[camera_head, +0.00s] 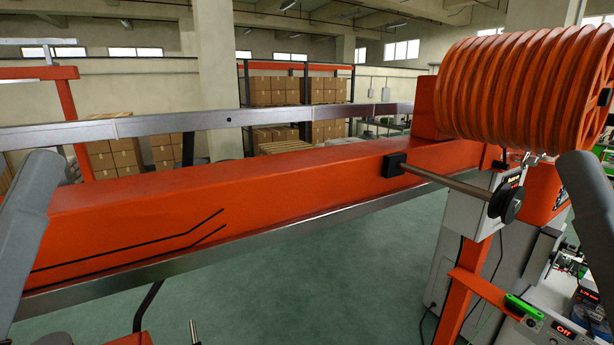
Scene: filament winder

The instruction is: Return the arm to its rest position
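My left arm shows as a grey link (25,225) at the left edge. My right arm shows as a grey link (590,195) at the right edge, below the orange spool. Both links run out of the picture, and neither gripper can be seen. I cannot tell what either gripper holds. The winder's long orange beam (230,195) crosses the view between the two arms.
A large ribbed orange spool (520,90) hangs at the upper right. A metal rod (440,180) with a black wheel (508,201) sticks out below it. A steel rail (280,115) runs behind the beam. Green floor (330,290) is open below. Boxes (270,92) stand far back.

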